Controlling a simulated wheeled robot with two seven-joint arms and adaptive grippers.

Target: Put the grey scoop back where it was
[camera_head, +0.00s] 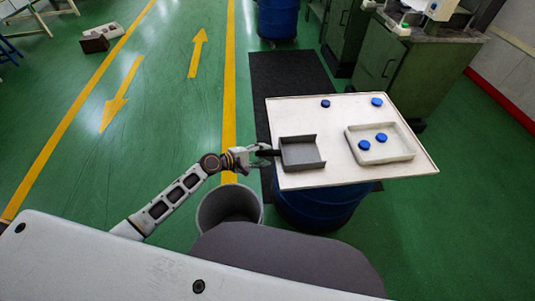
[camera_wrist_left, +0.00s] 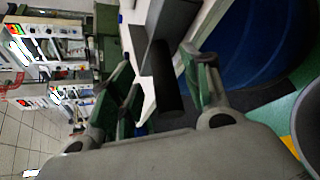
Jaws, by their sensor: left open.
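The grey scoop (camera_head: 302,153) lies on the left part of the white board (camera_head: 330,178), its dark handle (camera_head: 268,152) sticking out past the board's left edge. In the left wrist view the scoop (camera_wrist_left: 172,20) shows at the top, with its dark handle (camera_wrist_left: 168,85) reaching down between my fingers. My left gripper (camera_head: 258,157) is at the handle. In the wrist view my left gripper (camera_wrist_left: 157,65) is open, with one finger on each side of the handle; whether either touches it I cannot tell. My right gripper is not in view.
A shallow pale tray (camera_head: 408,155) on the board's right holds two blue pieces (camera_head: 364,145). Two more blue pieces (camera_head: 325,103) lie near the board's far edge. The board rests on a blue drum (camera_head: 320,205). A grey bin (camera_head: 229,207) stands below my left arm.

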